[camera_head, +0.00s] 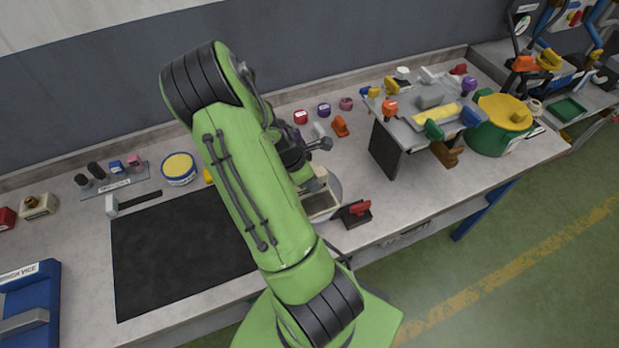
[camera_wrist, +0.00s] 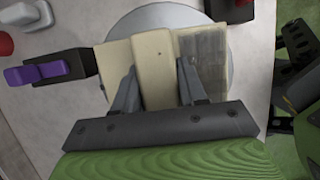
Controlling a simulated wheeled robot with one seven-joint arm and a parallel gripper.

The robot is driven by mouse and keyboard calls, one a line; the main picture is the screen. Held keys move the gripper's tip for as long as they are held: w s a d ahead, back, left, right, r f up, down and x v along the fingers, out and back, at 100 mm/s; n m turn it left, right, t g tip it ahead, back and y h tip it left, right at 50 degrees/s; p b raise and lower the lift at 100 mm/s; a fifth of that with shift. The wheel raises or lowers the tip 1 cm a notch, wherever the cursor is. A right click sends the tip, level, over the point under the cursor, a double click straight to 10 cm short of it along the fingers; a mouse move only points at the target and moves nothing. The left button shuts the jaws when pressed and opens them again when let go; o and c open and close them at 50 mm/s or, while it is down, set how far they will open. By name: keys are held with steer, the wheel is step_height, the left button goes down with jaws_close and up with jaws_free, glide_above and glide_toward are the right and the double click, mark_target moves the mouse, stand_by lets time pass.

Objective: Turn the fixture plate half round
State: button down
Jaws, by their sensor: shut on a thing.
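The cream fixture plate (camera_wrist: 116,66) lies on a round pale grey disc (camera_wrist: 150,18) in the wrist view, with a raised cream bar (camera_wrist: 155,62) across its middle. My gripper (camera_wrist: 156,88) is shut on this bar, one finger on each side. The right part of the plate carries a greyish striped patch (camera_wrist: 205,62). In the head view, the plate (camera_head: 322,207) and disc (camera_head: 336,183) show only partly beside my green arm, which hides the rest and my fingertips.
A purple-handled clamp (camera_wrist: 45,72) stands close to the plate's left edge in the wrist view. In the head view, a red-handled clamp (camera_head: 358,209) stands right of the disc. A raised grey stand (camera_head: 384,150) is farther right; a black mat (camera_head: 170,255) lies left.

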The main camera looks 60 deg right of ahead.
steer(key=c, duration=0.7)
jaws_free()
steer(key=p+v, duration=0.2)
steer(key=v, duration=1.3)
steer(key=shift+w+a+r+p, duration=0.15)
steer(key=shift+a+r+p, duration=0.1)
steer(key=shift+r+p, duration=0.1)
